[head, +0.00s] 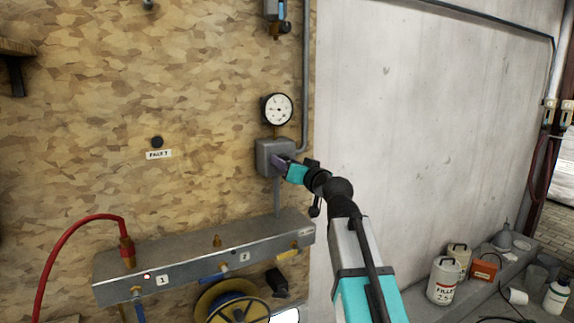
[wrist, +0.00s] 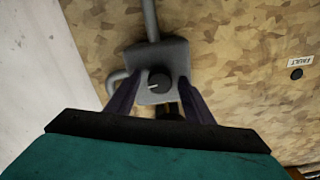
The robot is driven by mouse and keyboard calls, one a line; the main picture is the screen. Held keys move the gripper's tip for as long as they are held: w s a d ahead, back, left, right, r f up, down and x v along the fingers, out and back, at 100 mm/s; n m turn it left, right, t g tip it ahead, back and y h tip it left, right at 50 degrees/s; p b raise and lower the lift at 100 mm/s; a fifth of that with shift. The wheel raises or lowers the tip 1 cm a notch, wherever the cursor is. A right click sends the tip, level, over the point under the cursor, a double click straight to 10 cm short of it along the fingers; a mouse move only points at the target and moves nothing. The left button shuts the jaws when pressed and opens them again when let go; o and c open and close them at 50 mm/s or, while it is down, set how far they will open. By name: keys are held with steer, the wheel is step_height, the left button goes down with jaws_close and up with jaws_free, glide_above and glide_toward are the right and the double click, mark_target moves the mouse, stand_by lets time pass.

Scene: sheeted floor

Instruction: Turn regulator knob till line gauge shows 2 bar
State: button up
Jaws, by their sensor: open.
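The regulator is a grey box (head: 268,157) on the chipboard wall, with a pipe running into it. Its dark round knob (wrist: 159,82) with a pale pointer mark shows in the wrist view, between and beyond my fingers. In the head view my gripper hides the knob. The round white line gauge (head: 277,109) sits just above the box; its needle is too small to read surely. My gripper (head: 281,161) is at the box front. In the wrist view my gripper (wrist: 160,98) is open, its two purple fingers either side of the knob, with no clear contact.
A metal manifold (head: 205,255) with a red hose (head: 72,226) juts out below. A black button (head: 157,142) with a FAULT label is at left. Cans (head: 445,280) stand on a ledge at right.

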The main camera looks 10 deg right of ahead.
steer(key=b+v, duration=0.3)
steer(key=v, duration=1)
steer(key=shift+s, duration=0.35)
steer(key=shift+d, duration=0.15)
